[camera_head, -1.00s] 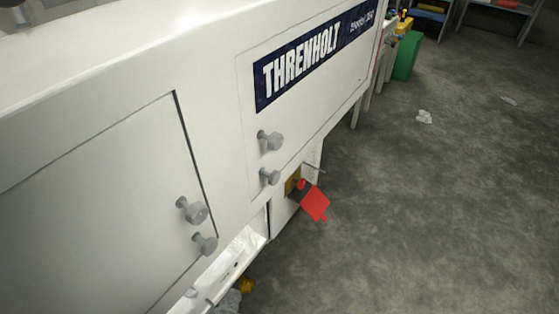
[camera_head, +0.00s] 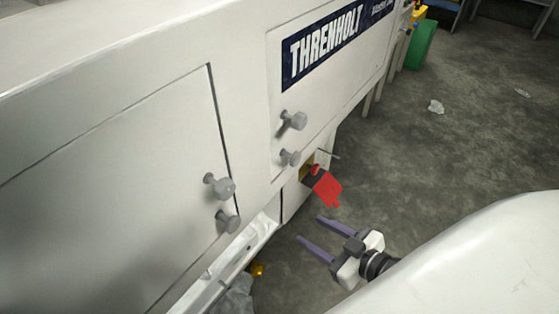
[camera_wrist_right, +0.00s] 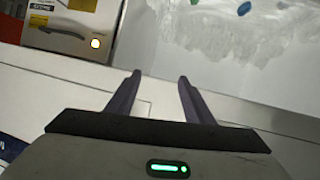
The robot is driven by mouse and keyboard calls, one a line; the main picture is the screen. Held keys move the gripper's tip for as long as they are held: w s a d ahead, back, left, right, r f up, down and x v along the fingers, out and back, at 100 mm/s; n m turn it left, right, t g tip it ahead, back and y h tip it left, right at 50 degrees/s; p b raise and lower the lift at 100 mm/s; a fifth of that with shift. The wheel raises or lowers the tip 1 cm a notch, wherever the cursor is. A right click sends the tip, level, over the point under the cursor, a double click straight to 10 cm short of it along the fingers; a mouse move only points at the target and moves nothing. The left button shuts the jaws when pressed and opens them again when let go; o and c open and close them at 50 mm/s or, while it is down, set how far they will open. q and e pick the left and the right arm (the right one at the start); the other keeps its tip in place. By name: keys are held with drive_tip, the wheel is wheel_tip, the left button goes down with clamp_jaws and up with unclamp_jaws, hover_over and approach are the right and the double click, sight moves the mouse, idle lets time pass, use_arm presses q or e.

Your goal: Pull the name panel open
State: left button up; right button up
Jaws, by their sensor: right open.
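The name panel (camera_head: 345,88) is a white panel on the machine's front, with a dark blue THRENHOLT plate (camera_head: 322,50) along its top. It sits flush with the body and looks closed. Two grey knobs, an upper one (camera_head: 294,120) and a lower one (camera_head: 289,157), stand out near its left edge. My right gripper (camera_head: 310,230) is open and empty, below and right of these knobs and apart from them. In the right wrist view its fingers (camera_wrist_right: 158,82) are spread with nothing between them. My left gripper is not in view.
A second panel (camera_head: 120,170) at left has two knobs (camera_head: 220,187). A red tag (camera_head: 326,187) hangs by a yellow plate below the name panel. An open white trough (camera_head: 235,250) runs below. Grey floor (camera_head: 470,150) is open at right; a green bin (camera_head: 421,46) stands beyond.

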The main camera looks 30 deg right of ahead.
sight(298, 161)
drive_tip(key=w+d+r+n+t+y, duration=0.35)
drive_tip(key=d+r, duration=0.25)
drive_tip(key=r, duration=0.6)
drive_tip(key=shift+y, duration=0.35)
drive_tip(key=b+x, duration=0.1)
drive_tip(key=x, duration=0.4)
drive_tip(key=b+x, duration=0.1)
drive_tip(key=x, duration=0.5)
drive_tip(key=shift+d+r, duration=0.15)
drive_tip(key=shift+r, duration=0.1)
drive_tip(key=shift+s+n, duration=0.1)
drive_tip(key=shift+n, duration=0.15)
clamp_jaws()
